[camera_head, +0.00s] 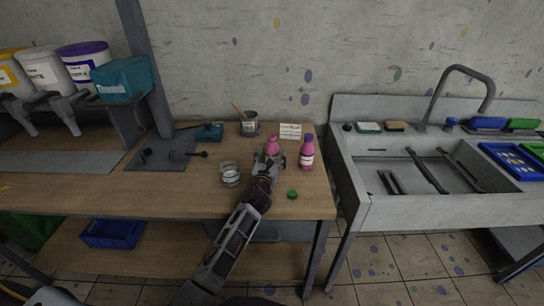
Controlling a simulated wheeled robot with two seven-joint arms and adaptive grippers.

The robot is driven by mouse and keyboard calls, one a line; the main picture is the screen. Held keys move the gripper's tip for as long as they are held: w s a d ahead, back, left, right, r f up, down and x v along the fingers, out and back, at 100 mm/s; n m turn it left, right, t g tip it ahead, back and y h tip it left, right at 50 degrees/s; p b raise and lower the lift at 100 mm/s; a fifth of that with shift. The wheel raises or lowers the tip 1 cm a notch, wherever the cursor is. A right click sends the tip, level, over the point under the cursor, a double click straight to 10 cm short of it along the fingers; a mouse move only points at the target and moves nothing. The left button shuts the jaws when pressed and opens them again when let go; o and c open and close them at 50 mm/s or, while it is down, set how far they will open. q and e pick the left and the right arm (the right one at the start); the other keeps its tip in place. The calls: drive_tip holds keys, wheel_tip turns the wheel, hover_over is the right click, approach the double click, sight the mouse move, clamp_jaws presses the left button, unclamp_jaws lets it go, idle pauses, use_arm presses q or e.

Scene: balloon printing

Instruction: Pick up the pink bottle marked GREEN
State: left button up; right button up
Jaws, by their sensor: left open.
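Two pink bottles stand near the right end of the wooden table. One pink bottle (271,144) is partly hidden behind my left gripper, so its label does not show. The other pink bottle (307,155) has a purple cap and a pale label too small to read; it stands just right of the gripper. My left gripper (269,157) is open, with its fingers at the near side of the partly hidden bottle. I cannot tell whether it touches that bottle. My right gripper is out of view.
A green cap (292,194) lies near the table's front edge. Clear glass dishes (230,174) are left of my gripper. A grey can (250,125) with a stick and a white card (290,131) stand behind. A sink (375,211) is at the right.

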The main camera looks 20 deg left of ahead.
use_arm(q)
drive_tip(key=shift+w+a, duration=0.1)
drive_tip(key=shift+w, duration=0.6)
drive_tip(key=shift+c, duration=0.2)
drive_tip(key=c, duration=1.2)
